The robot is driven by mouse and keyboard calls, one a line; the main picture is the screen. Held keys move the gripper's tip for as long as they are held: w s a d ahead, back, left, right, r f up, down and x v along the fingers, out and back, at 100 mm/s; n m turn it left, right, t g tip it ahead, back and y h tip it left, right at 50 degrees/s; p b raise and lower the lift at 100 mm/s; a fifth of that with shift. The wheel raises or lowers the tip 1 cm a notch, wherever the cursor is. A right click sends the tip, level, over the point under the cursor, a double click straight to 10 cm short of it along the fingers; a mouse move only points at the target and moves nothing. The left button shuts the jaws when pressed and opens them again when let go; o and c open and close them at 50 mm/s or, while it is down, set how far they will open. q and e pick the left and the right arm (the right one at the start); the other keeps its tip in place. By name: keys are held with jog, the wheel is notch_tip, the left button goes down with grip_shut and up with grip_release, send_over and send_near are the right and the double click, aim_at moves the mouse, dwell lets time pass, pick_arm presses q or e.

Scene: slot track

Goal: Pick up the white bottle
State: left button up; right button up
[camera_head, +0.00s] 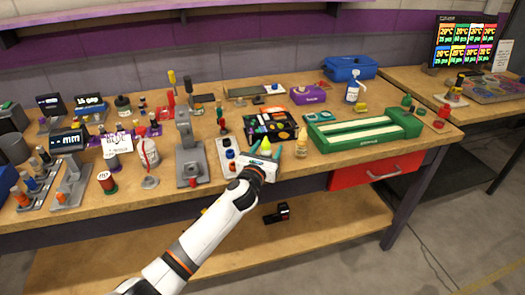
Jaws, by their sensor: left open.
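Several bottles are in view. A white spray bottle with a blue top (353,89) stands at the back right. My left gripper is open over the front edge, its fingers pointing away toward the table. A yellow-green tip shows between the fingers; I cannot tell what it belongs to. The cream-white bottle is apart from the fingers. My right gripper is not in view.
A black tray of colored pieces (270,124) lies behind my left gripper. A green slotted track (365,132) lies to the right. A grey stand (188,145) and a white tray (227,150) are to the left. A red drawer (377,171) hangs below the tabletop.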

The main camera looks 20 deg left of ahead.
pick_arm(q)
jog(key=shift+d, duration=0.15)
jog(key=shift+s, duration=0.15)
jog(key=shift+c, duration=1.3)
jog(key=c, duration=0.6)
jog(key=shift+c, duration=1.1)
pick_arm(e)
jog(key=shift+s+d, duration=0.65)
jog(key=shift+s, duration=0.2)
